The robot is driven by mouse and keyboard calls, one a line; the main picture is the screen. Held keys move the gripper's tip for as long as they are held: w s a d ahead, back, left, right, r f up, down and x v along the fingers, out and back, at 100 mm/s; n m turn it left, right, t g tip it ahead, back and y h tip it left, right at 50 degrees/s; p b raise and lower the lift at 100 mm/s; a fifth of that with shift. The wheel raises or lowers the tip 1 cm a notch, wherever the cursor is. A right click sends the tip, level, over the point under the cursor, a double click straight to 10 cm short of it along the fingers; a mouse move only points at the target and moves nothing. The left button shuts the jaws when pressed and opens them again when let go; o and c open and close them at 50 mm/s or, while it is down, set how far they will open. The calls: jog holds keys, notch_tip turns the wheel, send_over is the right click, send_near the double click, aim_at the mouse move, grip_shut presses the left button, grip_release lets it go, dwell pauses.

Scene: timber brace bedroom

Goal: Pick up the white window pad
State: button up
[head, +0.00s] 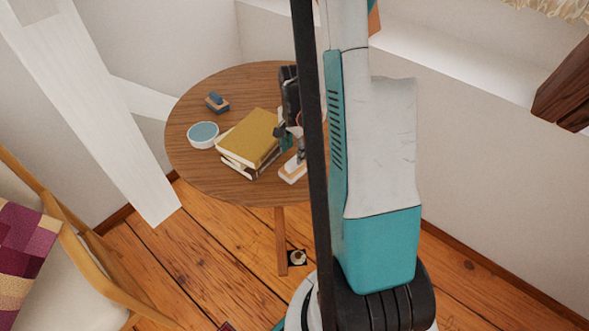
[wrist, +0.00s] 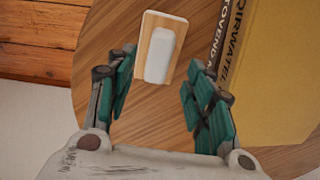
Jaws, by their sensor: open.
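The white window pad (wrist: 160,55) lies on the round wooden table, a white rounded block on a light wood base. In the head view it shows partly (head: 291,174), beside the book stack, with my arm and gripper hiding some of it. My gripper (wrist: 161,78) is open and empty, its teal-padded fingers spread on either side of the pad's near end in the wrist view. I cannot tell the exact height of the fingers above the table. In the head view my gripper (head: 290,140) is largely hidden behind my arm.
The round table (head: 190,110) also holds a yellow book (head: 250,135) on a stack close beside the pad, a white-rimmed blue tin (head: 203,133) and a small blue block-like item (head: 216,102). A white slanting timber (head: 95,100) and a chair (head: 90,265) stand left.

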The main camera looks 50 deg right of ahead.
aim_at(295, 160)
notch_tip(295, 160, down, 5)
jog(key=shift+a+b, duration=0.1)
jog(key=shift+b, duration=1.15)
jog(key=shift+s, duration=0.1)
grip_shut()
jog(key=shift+r, duration=0.1)
notch_tip(295, 160, up, 20)
jog(key=p, duration=0.7)
